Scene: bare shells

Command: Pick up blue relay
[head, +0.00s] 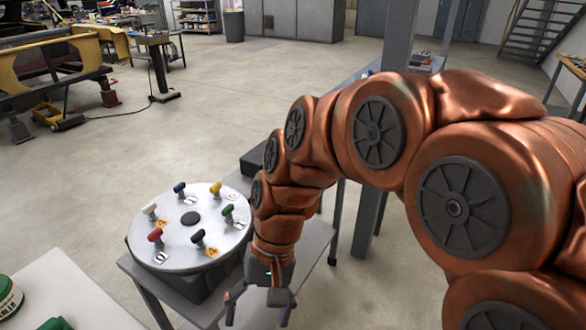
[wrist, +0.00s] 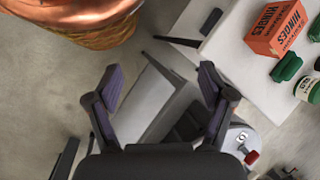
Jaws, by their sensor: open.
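The blue relay (head: 180,188) stands upright at the back left of a round pale disc (head: 170,262), with a dark hub in its middle. My gripper (head: 260,308) is open and empty, to the right of the disc and nearer the camera, apart from the relay. In the wrist view, my gripper (wrist: 160,85) has its two fingers spread wide with nothing between them. Part of the disc (wrist: 236,136) shows at the lower right there, but the blue relay does not show in that view.
White, yellow (head: 215,188), green (head: 228,212), black (head: 198,237) and red (head: 155,236) relays share the disc. A grey table (head: 135,268) carries it. A white table at the left holds green containers; the wrist view shows an orange hinges box (wrist: 275,27).

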